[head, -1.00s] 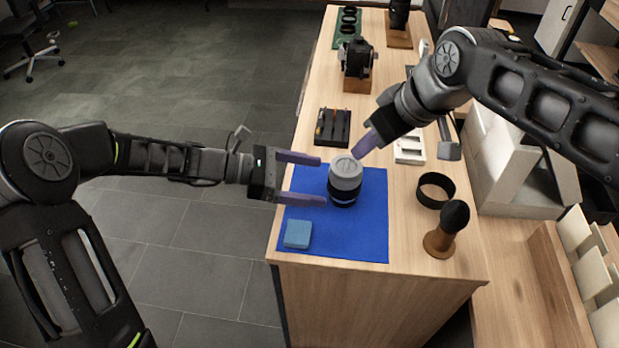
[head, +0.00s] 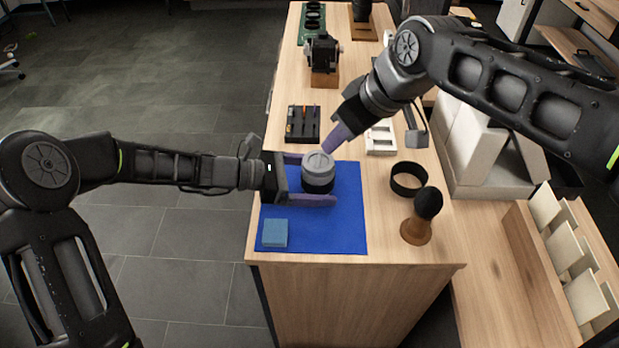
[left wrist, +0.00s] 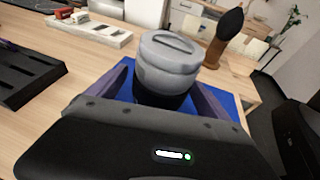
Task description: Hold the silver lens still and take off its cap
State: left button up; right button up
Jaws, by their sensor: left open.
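The silver lens (head: 318,172) stands upright on the blue mat (head: 345,232). It has a grey upper part with a ridge across its top and a black lower part; it also shows in the left wrist view (left wrist: 166,70). I cannot tell where the cap ends and the lens begins. My left gripper (head: 316,180) is open, with its purple fingers on either side of the lower lens. Contact is not clear. My right gripper (head: 338,139) comes down from the upper right, its purple fingertip at the far edge of the lens top. Its opening is hidden.
A light blue block (head: 275,233) lies at the mat's near left. A black ring (head: 408,179) and a black-topped brush (head: 418,218) stand to the right. Behind are a black tray (head: 303,124) and a white tray (head: 380,137). The table's near edge is clear.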

aim_at(319, 161)
pick_arm(q)
jog(key=c, duration=1.8)
pick_arm(e)
jog(key=shift+o, duration=1.4)
jog(key=shift+w+d+f, duration=0.15)
jog(key=shift+w+f, duration=0.05)
jog(key=shift+f, duration=0.15)
jog(key=o, duration=0.5)
jog(key=shift+w+r+n+g, duration=0.6)
jog(key=shift+w+r, duration=0.3)
jog(key=shift+w, duration=0.25)
jog(key=shift+c, duration=0.2)
jog(key=o, duration=0.3)
jog(key=shift+s+d+r+n+g, duration=0.2)
jog(key=shift+s+r+n+g, duration=0.2)
jog(key=shift+s+r+n, duration=0.4)
jog(key=shift+o, duration=0.2)
jog(key=shift+w+f, duration=0.15)
jog(key=x, duration=1.2)
jog(key=shift+d, duration=0.15)
